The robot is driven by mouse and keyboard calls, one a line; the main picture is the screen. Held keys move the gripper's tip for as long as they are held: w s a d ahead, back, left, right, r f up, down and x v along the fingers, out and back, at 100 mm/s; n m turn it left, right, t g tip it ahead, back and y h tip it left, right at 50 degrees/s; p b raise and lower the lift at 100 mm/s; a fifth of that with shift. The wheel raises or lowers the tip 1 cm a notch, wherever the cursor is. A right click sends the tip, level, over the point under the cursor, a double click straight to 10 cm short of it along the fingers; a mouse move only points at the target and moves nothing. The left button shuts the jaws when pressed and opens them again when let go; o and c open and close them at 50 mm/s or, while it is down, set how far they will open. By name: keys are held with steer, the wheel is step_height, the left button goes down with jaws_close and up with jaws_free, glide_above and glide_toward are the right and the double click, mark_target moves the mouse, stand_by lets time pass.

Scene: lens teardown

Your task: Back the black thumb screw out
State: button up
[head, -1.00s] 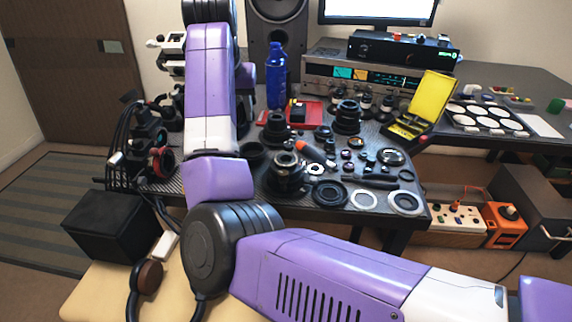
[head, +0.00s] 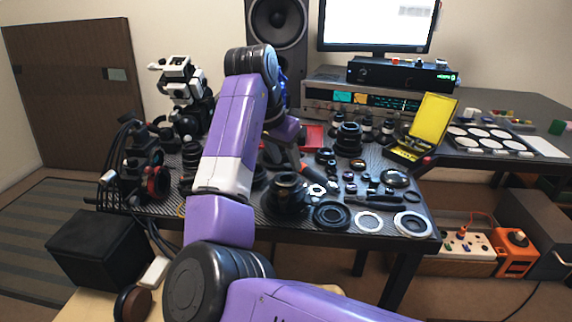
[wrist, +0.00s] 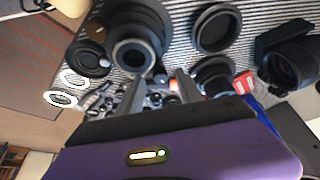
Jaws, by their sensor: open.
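A dark lens body (head: 287,190) stands near the bench's front edge in the head view. A large dark lens barrel (wrist: 136,48) with a round opening lies just beyond the fingers in the wrist view; I cannot tell if it is the same part. My gripper (wrist: 160,92) is open, with nothing between its two grey fingers.
The patterned bench mat (head: 345,226) is crowded with lens parts. A white ring (head: 369,222) and a black ring (head: 331,215) lie at the front. A yellow open case (head: 433,122) stands right. A dark ring (wrist: 217,28) shows upper right.

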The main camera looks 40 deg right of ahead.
steer(key=shift+d+f, duration=0.25)
steer(key=shift+f, duration=0.2)
jaws_close()
steer(key=shift+r+p, duration=0.1)
steer(key=shift+p, duration=0.2)
